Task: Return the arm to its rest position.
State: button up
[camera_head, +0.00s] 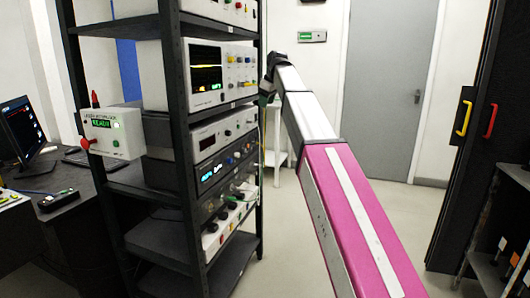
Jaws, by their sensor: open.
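My arm (335,185) reaches from the bottom right up to the middle of the head view, with a magenta near section and a white far section. Its far end is a dark joint (276,62) beside the right edge of the instrument rack. A small dark part hangs below that joint, close to the rack's right post. I cannot make out gripper fingers there; my gripper is not visible.
The black instrument rack (186,130) holds several instruments, close left of my arm's far end. A white laser interlock box (113,133) is on its left side. A desk with a monitor (24,128) is at left. A grey door (383,85) stands behind; a dark cabinet (480,130) is right.

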jog(key=s+d+f+m+g+h, duration=0.1)
jog(key=s+d+f+m, duration=0.15)
jog(key=f, duration=0.95)
jog(key=s+d+f+m, duration=0.2)
jog(key=s+d+f, duration=0.2)
jog(key=f, duration=0.7)
jog(key=s+d+f+m+g+h, duration=0.15)
jog(key=s+d+f, duration=0.25)
jog(key=f, duration=0.8)
jog(key=s+d+f+m, duration=0.3)
jog(key=s+d+f, duration=0.1)
jog(key=s+f, duration=0.6)
jog(key=s+d+f+m, duration=0.2)
jog(key=s+d+f, duration=0.2)
jog(key=s+f, duration=0.7)
jog(key=shift+s+f+m+g, duration=0.15)
jog(key=shift+f+m+g, duration=0.3)
jog(key=shift+f, duration=0.3)
jog(key=shift+o, duration=0.5)
